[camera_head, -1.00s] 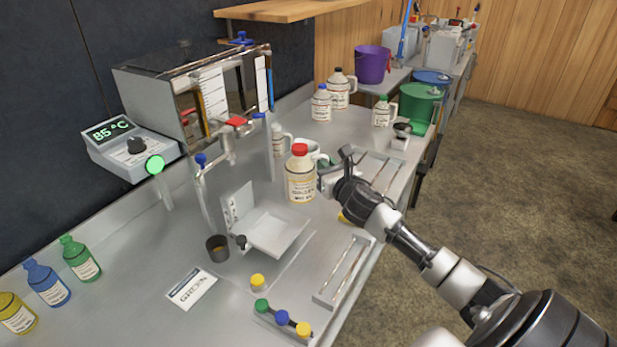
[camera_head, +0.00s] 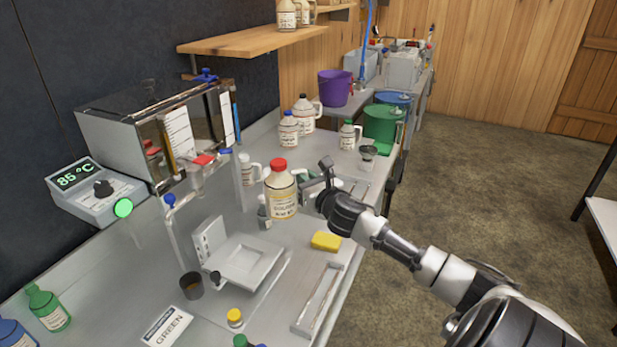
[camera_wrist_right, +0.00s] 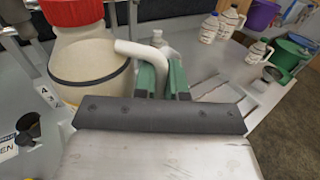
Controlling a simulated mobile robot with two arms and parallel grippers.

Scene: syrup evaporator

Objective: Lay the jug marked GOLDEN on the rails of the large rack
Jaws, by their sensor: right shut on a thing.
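The jug (camera_head: 282,196) is cream with a red cap and a label whose small print seems to read GOLDEN. It is upright in front of the evaporator. My right gripper (camera_head: 312,183) is to its right, shut on its handle. In the right wrist view the green-padded fingers (camera_wrist_right: 162,82) close on the pale handle (camera_wrist_right: 140,53), with the jug body (camera_wrist_right: 90,65) to the left. I cannot tell whether its base touches the bench. One railed rack (camera_head: 318,300) lies at the near bench edge; another (camera_head: 355,187) lies behind my gripper, partly hidden. My left gripper is out of view.
A yellow sponge (camera_head: 326,241) lies between the jug and the near rack. A white tray (camera_head: 245,262) is nearer. More jugs (camera_head: 289,131) and a funnel-topped item (camera_head: 367,157) stand farther back.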

